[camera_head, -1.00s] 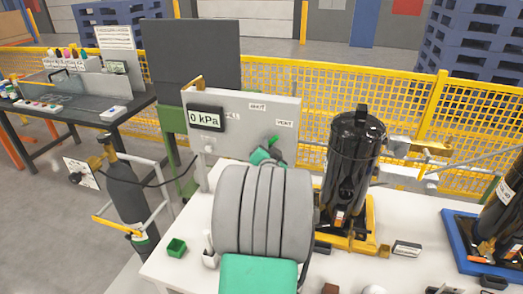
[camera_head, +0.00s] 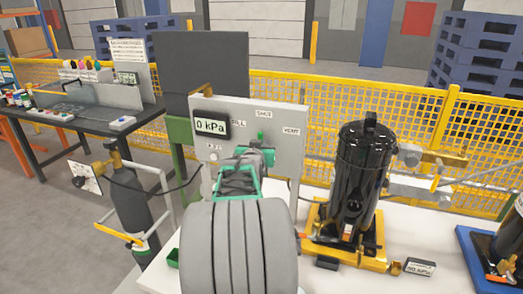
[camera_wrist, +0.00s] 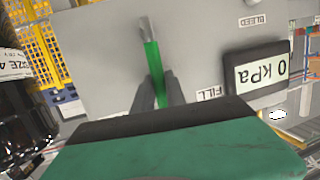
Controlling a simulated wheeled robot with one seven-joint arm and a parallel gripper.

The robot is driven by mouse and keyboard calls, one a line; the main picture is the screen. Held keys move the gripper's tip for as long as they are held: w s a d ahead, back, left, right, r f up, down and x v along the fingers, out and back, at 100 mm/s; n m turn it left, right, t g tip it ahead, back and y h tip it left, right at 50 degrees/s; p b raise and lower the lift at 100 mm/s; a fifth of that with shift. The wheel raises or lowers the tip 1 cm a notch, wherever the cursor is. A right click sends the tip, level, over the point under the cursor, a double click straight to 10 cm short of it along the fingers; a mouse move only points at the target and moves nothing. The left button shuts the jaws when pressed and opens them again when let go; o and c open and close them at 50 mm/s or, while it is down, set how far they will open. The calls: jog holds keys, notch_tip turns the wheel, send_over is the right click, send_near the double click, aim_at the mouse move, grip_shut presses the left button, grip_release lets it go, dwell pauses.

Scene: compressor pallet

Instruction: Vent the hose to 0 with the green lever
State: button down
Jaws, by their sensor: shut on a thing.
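The green lever (camera_head: 261,136) stands on the grey panel (camera_head: 285,155), pointing up toward the SHUT label (camera_head: 264,114). The VENT label (camera_head: 291,131) is to its right. The gauge display (camera_head: 211,126) on the panel reads 0 kPa; it shows upside down in the wrist view (camera_wrist: 261,72). My gripper (camera_wrist: 160,98) is shut on the green lever (camera_wrist: 153,65), with one finger on each side. The gripper's green body covers the lower wrist view. In the head view my arm hides the panel's lower middle.
A black canister (camera_head: 358,180) stands in a yellow cradle (camera_head: 320,240) right of the panel. A small display (camera_head: 420,267) lies in front of it. A dark cylinder (camera_head: 130,200) stands at left. A yellow mesh fence (camera_head: 410,125) runs behind the white table.

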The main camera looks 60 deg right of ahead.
jog(key=shift+f, duration=0.2)
jog(key=c, duration=1.4)
grip_release()
jog(key=shift+r, duration=0.1)
jog(key=shift+o, duration=0.2)
jog(key=b+v, duration=0.1)
jog(key=v, duration=0.6)
jog(key=shift+a, duration=0.35)
jog(key=shift+s+r, duration=0.15)
